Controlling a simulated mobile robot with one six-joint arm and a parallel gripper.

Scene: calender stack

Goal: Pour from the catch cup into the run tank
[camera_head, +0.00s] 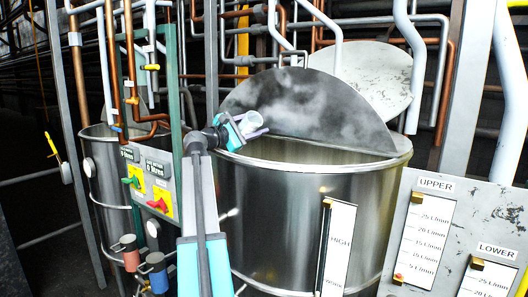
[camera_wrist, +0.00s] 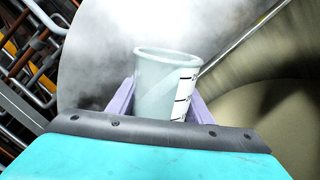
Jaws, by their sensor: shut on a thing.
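The catch cup, a pale translucent cup (camera_head: 249,122), is held between the lilac fingers of my gripper (camera_head: 248,129), at the back-left rim of the large open steel tank (camera_head: 272,225). In the wrist view the cup (camera_wrist: 160,82) stands between both fingers of my gripper (camera_wrist: 160,105), with a white marked scale strip on its right side. Its mouth points away from the wrist. Its contents cannot be made out. The pale tank interior (camera_wrist: 265,125) shows to the right of the cup. I cannot tell for certain which tank is the run tank.
A grey half-round lid (camera_head: 320,110) stands raised behind the tank's opening. A smaller steel tank (camera_head: 108,190) stands at left, beside a panel with green and red valve handles (camera_head: 150,180). Pipes crowd the back. A gauge panel marked UPPER and LOWER (camera_head: 455,240) is at front right.

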